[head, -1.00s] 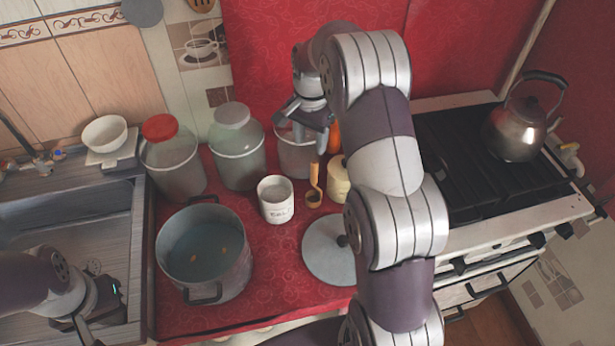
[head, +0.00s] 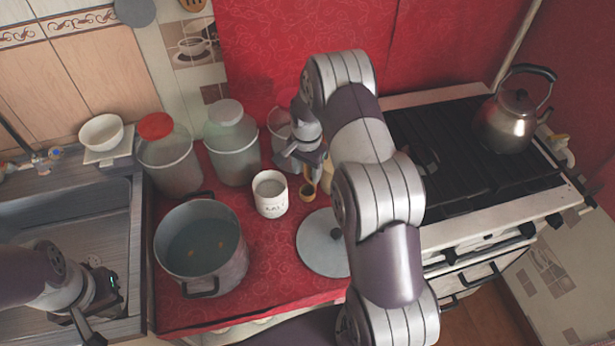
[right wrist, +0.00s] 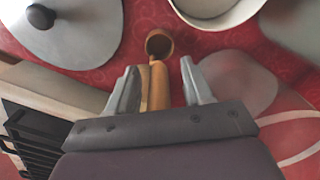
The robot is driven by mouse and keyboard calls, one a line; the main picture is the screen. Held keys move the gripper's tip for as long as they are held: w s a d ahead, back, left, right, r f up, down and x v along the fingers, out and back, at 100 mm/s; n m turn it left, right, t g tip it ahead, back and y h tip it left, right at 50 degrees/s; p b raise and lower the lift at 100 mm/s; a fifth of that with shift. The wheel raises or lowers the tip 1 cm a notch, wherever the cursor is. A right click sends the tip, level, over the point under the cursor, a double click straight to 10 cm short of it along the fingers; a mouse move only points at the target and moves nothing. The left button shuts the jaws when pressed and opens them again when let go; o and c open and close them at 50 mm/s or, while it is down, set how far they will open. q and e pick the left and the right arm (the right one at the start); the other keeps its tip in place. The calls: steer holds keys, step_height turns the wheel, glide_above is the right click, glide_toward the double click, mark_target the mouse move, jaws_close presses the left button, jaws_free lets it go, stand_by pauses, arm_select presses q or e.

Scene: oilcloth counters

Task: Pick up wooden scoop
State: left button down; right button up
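The wooden scoop (head: 307,190) is on the red counter, right of the white salt mug; its handle is mostly hidden by my right gripper in the head view. In the right wrist view the scoop (right wrist: 158,78) has its round bowl beyond the fingertips and its handle between the fingers. My right gripper (right wrist: 163,80) is open, one finger on each side of the handle, with a gap visible on the right side. It also shows in the head view (head: 306,168), pointing down. My left gripper (head: 98,318) is low over the sink area; its opening is unclear.
The white mug (head: 270,194) stands just left of the scoop. A grey lid (head: 318,248) lies in front, a large pot (head: 203,245) front left. Lidded jars (head: 233,150) stand behind. The stove (head: 440,140) with a kettle (head: 508,125) is on the right.

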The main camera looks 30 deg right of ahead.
jaws_close()
steer(key=shift+r, duration=0.4)
step_height(320, 180, up, 9)
steer(key=shift+r+b, duration=0.2)
steer(key=shift+b, duration=0.55)
steer(key=shift+r, duration=0.1)
